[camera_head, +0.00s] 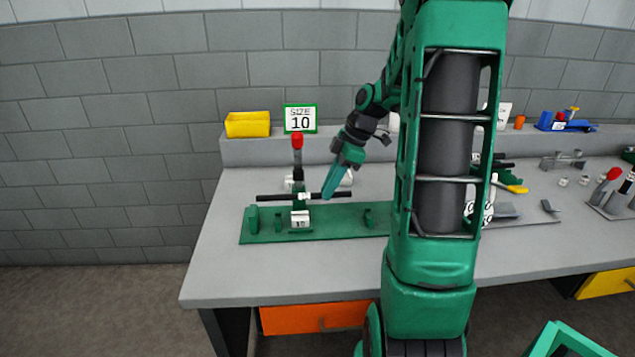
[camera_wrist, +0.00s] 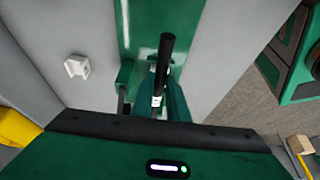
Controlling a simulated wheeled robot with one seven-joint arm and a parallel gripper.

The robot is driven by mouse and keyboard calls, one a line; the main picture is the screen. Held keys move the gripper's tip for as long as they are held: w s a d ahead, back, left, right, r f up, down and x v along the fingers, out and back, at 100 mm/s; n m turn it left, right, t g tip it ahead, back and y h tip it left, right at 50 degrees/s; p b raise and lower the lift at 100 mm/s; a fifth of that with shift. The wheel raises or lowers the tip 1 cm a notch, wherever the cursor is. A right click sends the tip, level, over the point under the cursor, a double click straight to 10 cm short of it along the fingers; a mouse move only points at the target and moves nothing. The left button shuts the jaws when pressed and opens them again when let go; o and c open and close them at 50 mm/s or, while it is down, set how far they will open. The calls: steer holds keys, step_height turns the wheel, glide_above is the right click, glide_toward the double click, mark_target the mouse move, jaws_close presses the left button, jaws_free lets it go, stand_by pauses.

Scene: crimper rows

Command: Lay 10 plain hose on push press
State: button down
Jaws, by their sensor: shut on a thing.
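The push press has a long green base (camera_head: 340,220), a red-knobbed lever (camera_head: 297,141) and a small white plate marked 10 (camera_head: 300,219). A sign reading SIZE 10 (camera_head: 300,118) stands behind it. A plain black hose (camera_head: 340,194) lies level across the press, its left end past the lever post. My gripper (camera_head: 327,195) reaches down just right of the post and is shut on the hose. In the wrist view the hose (camera_wrist: 164,58) sticks out from between my fingers over the green base (camera_wrist: 140,25). I cannot tell whether the hose rests on the press or hangs just above it.
A yellow bin (camera_head: 248,124) stands on the back ledge. A small white fitting (camera_wrist: 77,66) sits on the bench beside the base. My arm hides part of the bench, with other tools and another red-knobbed press (camera_head: 609,182) to the right. The bench's front left is clear.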

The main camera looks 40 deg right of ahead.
steer(key=shift+w+a, duration=0.1)
stand_by(0.3)
steer(key=shift+f, duration=3.15)
steer(key=shift+s+f, duration=0.2)
steer(key=shift+f, duration=0.2)
steer(key=c, duration=1.6)
jaws_free()
steer(key=shift+c, duration=0.2)
